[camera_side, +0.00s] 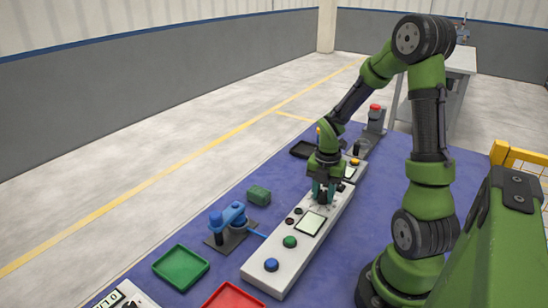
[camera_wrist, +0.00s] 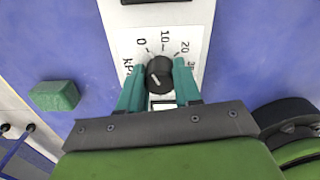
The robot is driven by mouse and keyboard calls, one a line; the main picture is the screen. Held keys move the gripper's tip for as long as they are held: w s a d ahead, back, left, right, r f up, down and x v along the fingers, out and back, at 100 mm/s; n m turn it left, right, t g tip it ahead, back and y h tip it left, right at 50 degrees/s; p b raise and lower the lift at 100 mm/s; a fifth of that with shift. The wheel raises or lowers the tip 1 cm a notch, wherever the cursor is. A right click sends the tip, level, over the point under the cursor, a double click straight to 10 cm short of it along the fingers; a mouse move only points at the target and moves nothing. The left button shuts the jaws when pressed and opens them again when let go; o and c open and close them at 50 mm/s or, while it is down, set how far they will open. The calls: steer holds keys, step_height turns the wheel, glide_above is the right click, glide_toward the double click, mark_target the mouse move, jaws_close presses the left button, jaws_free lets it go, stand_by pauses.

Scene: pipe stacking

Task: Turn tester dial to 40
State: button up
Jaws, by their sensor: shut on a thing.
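The tester dial (camera_wrist: 160,72) is a round black knob with a white pointer line, on a white panel. In the wrist view the scale around it shows 0, 10, 20 and a partly hidden higher number, with kP lettering at the left. The pointer's exact reading is hard to tell, and the 40 mark is not visible. My gripper (camera_wrist: 160,80) has its teal fingers on both sides of the dial, shut on it. In the side view my gripper (camera_side: 323,196) is down on the long white tester panel (camera_side: 262,255), and its fingers mostly hide the dial.
The panel also has a blue button (camera_side: 271,265), a green button (camera_side: 289,242) and a display (camera_side: 311,223). A green block (camera_side: 259,195), a blue clamp (camera_side: 228,216), a green tray (camera_side: 181,267) and a red tray (camera_side: 233,297) lie left of the panel.

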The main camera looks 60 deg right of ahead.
steer(key=m, duration=0.3)
steer(key=shift+m, duration=0.4)
steer(key=m, duration=0.4)
steer(key=shift+m, duration=0.3)
steer(key=m, duration=0.4)
steer(key=shift+m, duration=0.3)
steer(key=m, duration=1.1)
steer(key=shift+m, duration=0.4)
steer(key=m, duration=0.6)
steer(key=shift+a, duration=0.1)
steer(key=shift+m, duration=0.3)
